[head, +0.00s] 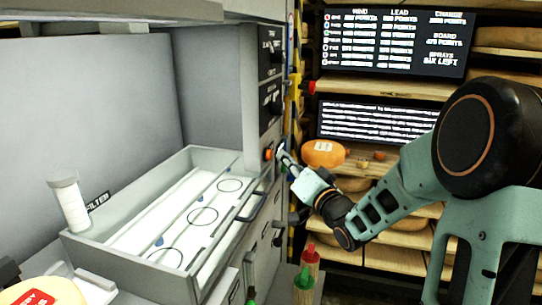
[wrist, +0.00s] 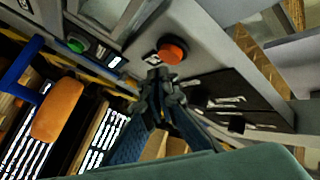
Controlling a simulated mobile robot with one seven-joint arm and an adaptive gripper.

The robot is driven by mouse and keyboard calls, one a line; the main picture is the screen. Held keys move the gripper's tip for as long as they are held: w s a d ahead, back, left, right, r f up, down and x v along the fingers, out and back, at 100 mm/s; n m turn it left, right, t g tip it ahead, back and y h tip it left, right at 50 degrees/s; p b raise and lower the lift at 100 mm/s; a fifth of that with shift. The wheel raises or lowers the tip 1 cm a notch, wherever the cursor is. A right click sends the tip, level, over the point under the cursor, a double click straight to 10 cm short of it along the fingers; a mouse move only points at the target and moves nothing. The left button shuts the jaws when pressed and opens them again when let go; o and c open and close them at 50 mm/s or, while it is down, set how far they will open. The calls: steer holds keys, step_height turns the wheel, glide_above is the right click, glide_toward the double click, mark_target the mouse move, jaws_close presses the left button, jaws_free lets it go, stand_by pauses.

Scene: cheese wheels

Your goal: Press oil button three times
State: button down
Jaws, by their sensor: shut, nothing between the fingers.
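An orange-red round button (head: 268,154) sits on the grey machine's side panel, right of the open drawer. It is large in the wrist view (wrist: 173,53). My gripper (head: 281,150) is shut and empty, with its tips close to this button. In the wrist view the closed fingertips (wrist: 158,74) are just below the button; I cannot tell whether they touch it. A green button (wrist: 75,46) is on the same machine to the left in the wrist view. I cannot read a label that names either one as the oil button.
An open grey drawer (head: 95,250) with circle outlines stands left of my gripper. A white cylinder (head: 69,203) stands at its left corner. Shelves with an orange cheese wheel (head: 323,153) and dark text screens (head: 397,42) are behind. Red- and green-capped bottles (head: 309,262) stand below.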

steer(key=d, duration=0.1)
steer(key=s+d, duration=0.1)
steer(key=d, duration=0.1)
steer(key=s+d+p, duration=0.1)
steer(key=shift+d, duration=0.35)
stand_by(1.9)
